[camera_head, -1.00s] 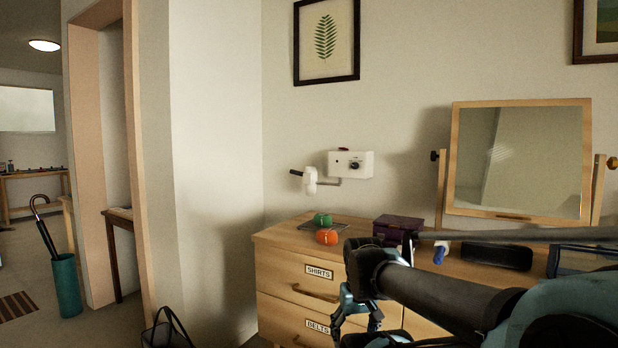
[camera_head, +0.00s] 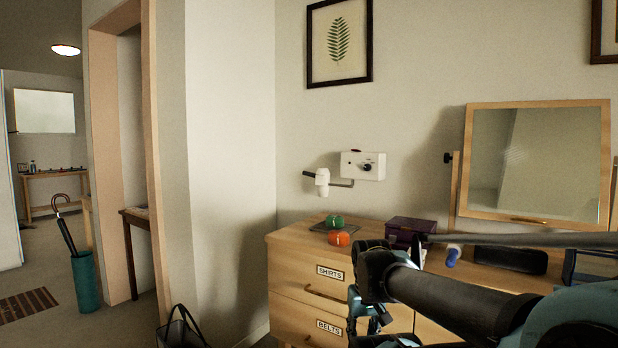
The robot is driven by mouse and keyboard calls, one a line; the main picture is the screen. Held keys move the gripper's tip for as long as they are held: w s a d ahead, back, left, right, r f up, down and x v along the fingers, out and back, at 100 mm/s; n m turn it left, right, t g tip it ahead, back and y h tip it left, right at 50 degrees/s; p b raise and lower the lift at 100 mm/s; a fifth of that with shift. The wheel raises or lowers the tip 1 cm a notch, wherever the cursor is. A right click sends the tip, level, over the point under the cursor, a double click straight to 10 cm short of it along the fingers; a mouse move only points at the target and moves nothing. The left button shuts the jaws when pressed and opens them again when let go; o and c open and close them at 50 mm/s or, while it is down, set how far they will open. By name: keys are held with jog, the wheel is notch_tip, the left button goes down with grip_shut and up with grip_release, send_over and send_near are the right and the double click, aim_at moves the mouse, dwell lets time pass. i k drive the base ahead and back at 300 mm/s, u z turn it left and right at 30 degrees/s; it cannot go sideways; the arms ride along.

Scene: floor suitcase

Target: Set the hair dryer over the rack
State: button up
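A white hair dryer (camera_head: 322,184) with a dark part pointing left is at the wall above the dresser's left end. It is at the end of a thin arm (camera_head: 342,183) that reaches out from a white wall box (camera_head: 364,166) with a dark dial. I cannot tell whether this arm is the rack, or whether the dryer rests on it or is fixed to it. My gripper (camera_head: 368,318) hangs low in front of the dresser, below and right of the dryer and well apart from it. Its fingers are partly hidden, and I see nothing clearly held.
The wooden dresser (camera_head: 285,262) bears green and orange items (camera_head: 339,238), a purple box (camera_head: 410,230), a blue-and-white item (camera_head: 453,254), a black case (camera_head: 510,259) and a tilting mirror (camera_head: 538,165). A black bag (camera_head: 181,330) stands on the floor. Open floor lies left.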

aim_at(322, 178)
jog(key=u, duration=0.5)
jog(key=k, duration=0.6)
jog(key=u, duration=0.95)
jog(key=k, duration=0.7)
jog(key=u, duration=0.4)
jog(key=i, duration=0.6)
jog(key=z, duration=0.95)
jog(key=i, duration=1)
jog(key=z, duration=0.8)
jog(key=i, duration=0.45)
jog(key=z, duration=0.15)
